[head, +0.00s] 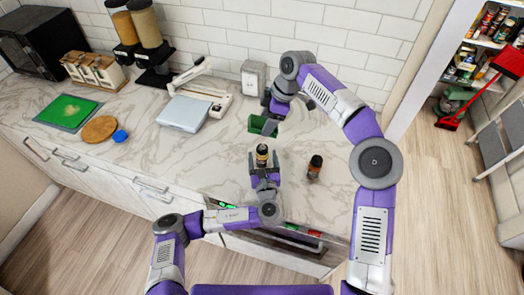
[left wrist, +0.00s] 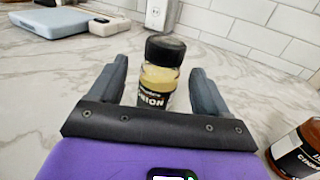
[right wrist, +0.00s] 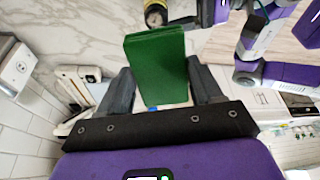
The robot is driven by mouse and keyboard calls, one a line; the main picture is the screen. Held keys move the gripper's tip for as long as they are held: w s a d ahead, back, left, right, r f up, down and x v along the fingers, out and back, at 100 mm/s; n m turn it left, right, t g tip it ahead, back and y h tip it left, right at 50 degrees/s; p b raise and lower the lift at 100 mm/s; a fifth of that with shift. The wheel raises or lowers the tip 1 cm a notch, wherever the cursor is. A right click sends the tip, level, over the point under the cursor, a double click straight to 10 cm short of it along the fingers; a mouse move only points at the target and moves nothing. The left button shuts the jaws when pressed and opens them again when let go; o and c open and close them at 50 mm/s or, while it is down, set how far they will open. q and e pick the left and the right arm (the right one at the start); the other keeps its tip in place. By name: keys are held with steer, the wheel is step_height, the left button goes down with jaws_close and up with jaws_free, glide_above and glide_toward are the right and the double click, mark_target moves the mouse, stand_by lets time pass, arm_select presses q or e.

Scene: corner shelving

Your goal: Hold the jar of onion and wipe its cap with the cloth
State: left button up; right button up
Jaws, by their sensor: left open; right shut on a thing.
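The jar of onion (left wrist: 161,78), a clear jar with pale contents and a black cap, stands upright on the marble counter. In the head view the jar (head: 262,154) is just beyond my left gripper (head: 263,166). In the left wrist view my left gripper (left wrist: 160,85) is open, with its fingers on either side of the jar. The green cloth (right wrist: 157,68) is held by my right gripper (right wrist: 160,85), which is shut on it. In the head view the cloth (head: 262,125) hangs behind the jar, apart from it.
A kitchen scale (head: 185,113), a round wooden board (head: 99,129) and a green cutting board (head: 67,111) lie to the left.

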arm_select(q)
steer(key=shift+w+a, duration=0.2)
steer(key=shift+w, duration=1.75)
steer(key=shift+c, duration=0.2)
steer(key=c, duration=1.1)
steer(key=o, duration=1.1)
steer(key=shift+c, duration=0.2)
steer(key=c, duration=1)
steer(key=shift+c, duration=0.2)
